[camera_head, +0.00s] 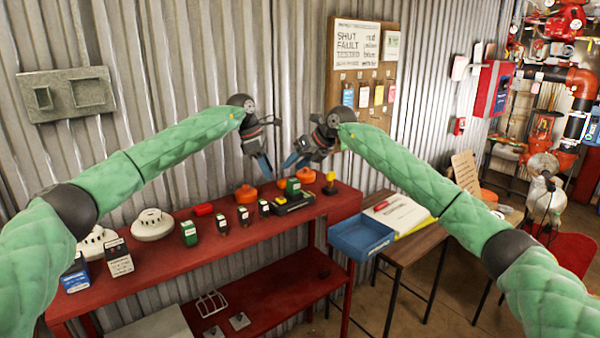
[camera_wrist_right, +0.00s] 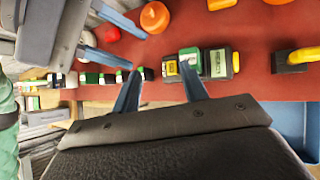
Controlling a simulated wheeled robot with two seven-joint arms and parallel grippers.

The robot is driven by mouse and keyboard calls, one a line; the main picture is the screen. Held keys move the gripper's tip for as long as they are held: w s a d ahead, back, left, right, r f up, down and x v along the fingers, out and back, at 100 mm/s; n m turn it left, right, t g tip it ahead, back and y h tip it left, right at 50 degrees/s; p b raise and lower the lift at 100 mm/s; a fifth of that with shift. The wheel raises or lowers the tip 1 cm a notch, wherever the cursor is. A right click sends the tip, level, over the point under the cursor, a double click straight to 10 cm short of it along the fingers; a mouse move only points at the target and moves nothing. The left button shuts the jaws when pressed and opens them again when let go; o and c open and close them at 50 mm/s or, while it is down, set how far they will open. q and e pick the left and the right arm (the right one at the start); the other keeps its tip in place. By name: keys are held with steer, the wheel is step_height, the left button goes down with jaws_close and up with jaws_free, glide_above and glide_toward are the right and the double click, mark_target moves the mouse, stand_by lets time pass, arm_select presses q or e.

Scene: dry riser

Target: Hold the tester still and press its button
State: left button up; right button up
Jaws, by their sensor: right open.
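The tester appears to be the black device (camera_head: 294,203) with a green block and yellow parts, lying on the red bench below my grippers. In the right wrist view the same device (camera_wrist_right: 221,63) lies just beyond the right fingertips. My right gripper (camera_head: 290,161) is open and empty above the bench; its two blue fingers show apart in the wrist view (camera_wrist_right: 161,73). My left gripper (camera_head: 265,172) hangs above the bench, left of the right one. In the wrist view its blue fingers (camera_wrist_right: 137,50) are apart and empty. Which part is the button cannot be told.
Orange round pieces (camera_head: 246,194), several small green-and-black units (camera_head: 189,233), a black piece with a yellow knob (camera_head: 330,183) and white detectors (camera_head: 152,225) stand on the red bench (camera_head: 170,268). A blue tray (camera_head: 360,237) is to the right. Corrugated wall stands close behind.

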mark_target(295, 188)
steer(key=f+h, duration=0.2)
steer(key=h, duration=0.1)
steer(key=w+d+f+h, duration=0.1)
steer(key=h, duration=0.1)
steer(key=shift+w+f, duration=0.1)
steer(key=shift+f, duration=0.25)
steer(key=shift+w+f, duration=0.1)
steer(key=shift+f, duration=0.4)
steer(key=x, duration=0.6)
steer(key=shift+w+a+f, duration=0.1)
steer(key=shift+a+f, duration=0.05)
steer(key=shift+f, duration=0.1)
steer(key=shift+c, duration=0.4)
steer(key=c, duration=0.7)
arm_select(q)
jaws_close()
